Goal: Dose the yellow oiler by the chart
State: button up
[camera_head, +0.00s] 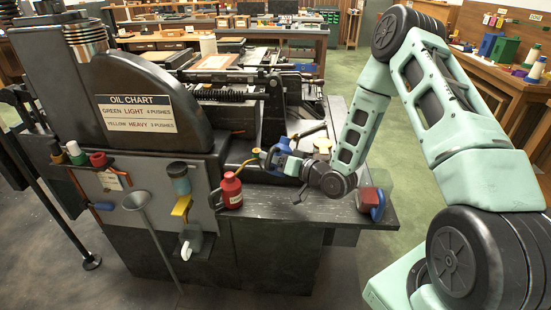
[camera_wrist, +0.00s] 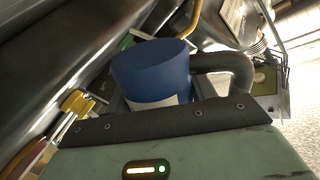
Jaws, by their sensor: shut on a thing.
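My gripper (camera_head: 283,157) is shut on a blue oil can (camera_wrist: 152,72), over the machine's front ledge. The can has a pale label and a dark handle (camera_wrist: 228,64) in the wrist view; the fingers largely hide it in the head view. A thin yellow spout (camera_head: 247,163) points left beside it; I cannot tell which can bears it. A red can (camera_head: 231,190) stands upright to the left. A yellow fitting (camera_wrist: 76,102) shows left in the wrist view, apart from the can; I cannot confirm it is the yellow oiler. The oil chart (camera_head: 137,114) reads green light 4 pushes, yellow heavy 3 pushes.
A red and blue block (camera_head: 370,200) sits at the ledge's right end.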

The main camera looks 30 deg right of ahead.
jog(key=shift+f, duration=0.3)
jog(key=shift+r, duration=0.2)
jog(key=shift+r+p, duration=0.6)
jog(key=shift+r, duration=0.4)
jog(key=shift+r, duration=0.1)
jog(key=shift+r+p, duration=1.75)
jog(key=shift+r, duration=0.7)
jog(key=shift+f, duration=0.1)
